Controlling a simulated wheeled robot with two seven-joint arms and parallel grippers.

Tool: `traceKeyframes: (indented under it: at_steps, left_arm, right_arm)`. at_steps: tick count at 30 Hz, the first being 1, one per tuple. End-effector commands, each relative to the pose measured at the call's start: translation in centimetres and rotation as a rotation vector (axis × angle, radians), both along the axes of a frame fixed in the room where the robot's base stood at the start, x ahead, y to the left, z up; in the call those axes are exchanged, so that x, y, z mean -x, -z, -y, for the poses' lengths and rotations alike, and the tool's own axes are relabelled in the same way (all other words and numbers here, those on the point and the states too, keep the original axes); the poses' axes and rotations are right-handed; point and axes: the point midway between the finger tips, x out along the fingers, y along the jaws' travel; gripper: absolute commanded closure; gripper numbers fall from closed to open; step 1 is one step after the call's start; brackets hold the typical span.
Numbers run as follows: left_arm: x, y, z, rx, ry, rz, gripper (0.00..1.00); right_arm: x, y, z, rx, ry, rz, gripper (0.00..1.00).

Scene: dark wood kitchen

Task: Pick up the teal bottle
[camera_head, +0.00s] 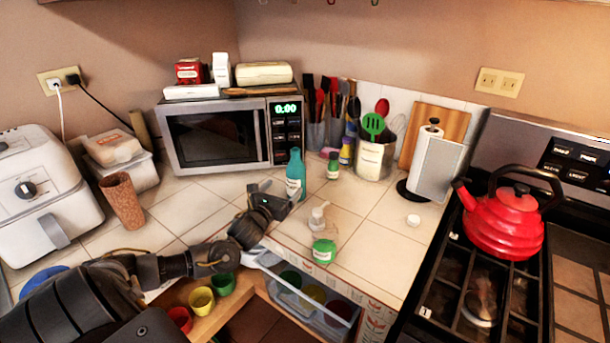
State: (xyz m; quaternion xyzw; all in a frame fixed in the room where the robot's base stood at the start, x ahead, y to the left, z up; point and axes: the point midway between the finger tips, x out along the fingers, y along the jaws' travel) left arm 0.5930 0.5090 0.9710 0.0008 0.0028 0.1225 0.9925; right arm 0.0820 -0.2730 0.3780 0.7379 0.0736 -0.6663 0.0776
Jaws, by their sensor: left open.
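The teal bottle (295,173) stands upright on the tiled counter, in front of the microwave's right side. Its lower part is partly hidden by my gripper. My left gripper (284,194) reaches in from the lower left and is open, with its fingers close to the bottle's lower front. I cannot tell whether the fingers touch the bottle. My right gripper does not show in this view.
A small green-capped jar (333,166) stands just right of the bottle. A pump dispenser (318,218) and a green-lidded container (324,251) stand in front. The microwave (221,136) is behind. A red kettle (503,222) sits on the stove at right.

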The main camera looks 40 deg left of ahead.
Motion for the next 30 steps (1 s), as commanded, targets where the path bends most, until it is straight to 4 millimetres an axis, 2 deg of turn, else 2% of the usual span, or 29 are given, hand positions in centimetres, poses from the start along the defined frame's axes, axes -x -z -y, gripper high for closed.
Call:
traceKeyframes:
  at_steps: [4,11,15,22,30]
  left_arm:
    - [-1.2,-0.2,0.5,0.0,0.011,0.002,0.15]
    - [-5.0,-0.2,0.0,0.001,0.015,0.003,0.15]
    - [-6.1,-0.1,-0.3,0.001,0.015,0.002,0.15]
    - [-6.6,-0.1,-0.5,0.001,0.013,0.001,0.15]
    - [-10.0,-0.1,-1.3,0.002,0.01,0.001,0.15]
  right_arm:
    - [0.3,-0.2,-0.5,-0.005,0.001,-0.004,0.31]
    - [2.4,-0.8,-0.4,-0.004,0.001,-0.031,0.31]
    - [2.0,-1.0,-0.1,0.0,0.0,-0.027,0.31]
    - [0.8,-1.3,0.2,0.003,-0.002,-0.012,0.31]
    - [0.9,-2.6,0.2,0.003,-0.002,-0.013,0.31]
